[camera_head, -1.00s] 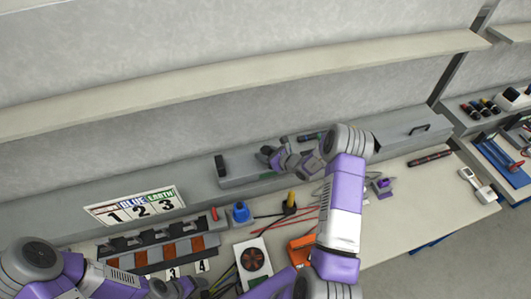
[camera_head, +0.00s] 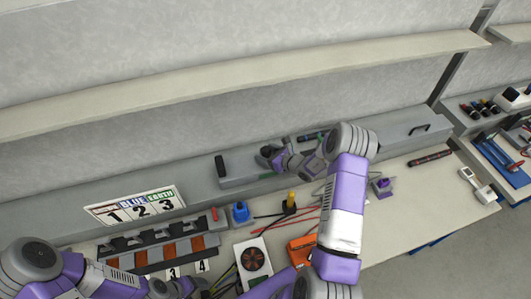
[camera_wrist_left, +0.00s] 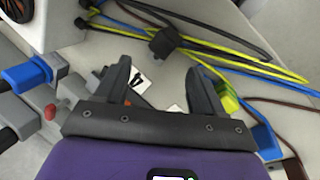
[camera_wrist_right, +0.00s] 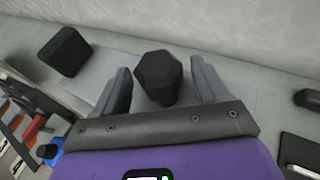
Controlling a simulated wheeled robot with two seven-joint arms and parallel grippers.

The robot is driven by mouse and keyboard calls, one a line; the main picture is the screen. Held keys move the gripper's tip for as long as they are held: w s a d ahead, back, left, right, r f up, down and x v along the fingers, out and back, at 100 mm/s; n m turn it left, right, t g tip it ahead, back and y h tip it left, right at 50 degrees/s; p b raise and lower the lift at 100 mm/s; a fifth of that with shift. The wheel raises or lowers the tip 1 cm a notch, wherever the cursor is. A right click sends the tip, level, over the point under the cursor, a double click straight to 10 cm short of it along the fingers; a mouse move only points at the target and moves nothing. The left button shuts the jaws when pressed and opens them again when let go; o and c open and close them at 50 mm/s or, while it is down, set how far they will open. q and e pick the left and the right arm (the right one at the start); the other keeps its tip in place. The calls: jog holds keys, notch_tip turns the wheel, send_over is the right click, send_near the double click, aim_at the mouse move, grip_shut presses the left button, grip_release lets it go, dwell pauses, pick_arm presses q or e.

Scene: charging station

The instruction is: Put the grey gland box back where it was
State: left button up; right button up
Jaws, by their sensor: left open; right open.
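A dark grey six-sided gland-like piece (camera_wrist_right: 158,72) stands on the grey ledge in the right wrist view, between the fingers of my right gripper (camera_wrist_right: 160,84). The fingers are open, with a visible gap on both sides of it. I cannot tell whether this piece is the grey gland box or its top. In the head view my right gripper (camera_head: 271,158) is over the ledge at the back of the bench, and its wrist hides part of that spot. My left gripper (camera_wrist_left: 155,80) is open and empty above the bench, near cables and a small black block (camera_wrist_left: 163,41).
The grey ledge (camera_head: 205,182) carries a black block-like handle (camera_wrist_right: 65,52). The bench at the right (camera_head: 410,205) is mostly clear.

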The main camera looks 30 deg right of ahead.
jog(key=v, duration=1.1)
jog(key=shift+b, duration=0.35)
